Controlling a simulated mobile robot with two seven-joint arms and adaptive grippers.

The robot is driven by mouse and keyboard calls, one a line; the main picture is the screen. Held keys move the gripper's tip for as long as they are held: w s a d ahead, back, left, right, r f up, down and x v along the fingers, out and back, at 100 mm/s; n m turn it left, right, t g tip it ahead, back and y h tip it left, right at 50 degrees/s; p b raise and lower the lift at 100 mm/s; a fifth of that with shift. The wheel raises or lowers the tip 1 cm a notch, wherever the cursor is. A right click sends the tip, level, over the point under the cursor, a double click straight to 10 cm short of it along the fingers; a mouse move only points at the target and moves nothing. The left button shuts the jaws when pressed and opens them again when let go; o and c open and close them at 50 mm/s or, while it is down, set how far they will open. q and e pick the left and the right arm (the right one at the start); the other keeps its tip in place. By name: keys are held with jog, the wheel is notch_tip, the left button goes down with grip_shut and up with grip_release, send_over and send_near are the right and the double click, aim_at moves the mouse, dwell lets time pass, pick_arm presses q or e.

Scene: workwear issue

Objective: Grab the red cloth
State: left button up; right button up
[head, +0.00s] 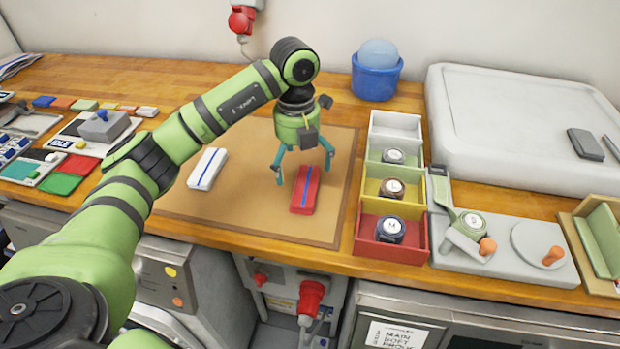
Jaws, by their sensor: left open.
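The red cloth (304,197) is a small folded red bundle with a blue stripe. It lies on the brown mat (240,222) in the middle of the bench. My left gripper (303,175) points down over the far end of the cloth, with its teal fingers spread to either side. It is open, and nothing shows held in it. I cannot tell how high the fingertips are above the mat. My right gripper is not in view.
A white folded cloth (207,169) with a blue stripe lies left on the mat. A sectioned box (362,232) with several round items stands close on the right. A blue bucket (376,82) stands behind. Switches and coloured tiles (62,184) fill the left. The front mat is clear.

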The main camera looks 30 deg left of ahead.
aim_at(297, 189)
pick_arm(q)
jog(key=shift+s+a+f+p, duration=0.1)
jog(key=shift+s+f+p, duration=0.1)
jog(key=shift+f, duration=0.15)
jog(key=shift+s+a+f+p, duration=0.1)
jog(key=shift+f+p, duration=0.1)
jog(key=shift+f, duration=0.15)
notch_tip(297, 189, down, 5)
jog(key=shift+s+d+r+p, duration=0.1)
jog(key=shift+s+r+p, duration=0.1)
jog(key=shift+p, duration=0.75)
jog(key=shift+w+f, duration=0.1)
jog(key=shift+f, duration=0.2)
jog(key=c, duration=1.1)
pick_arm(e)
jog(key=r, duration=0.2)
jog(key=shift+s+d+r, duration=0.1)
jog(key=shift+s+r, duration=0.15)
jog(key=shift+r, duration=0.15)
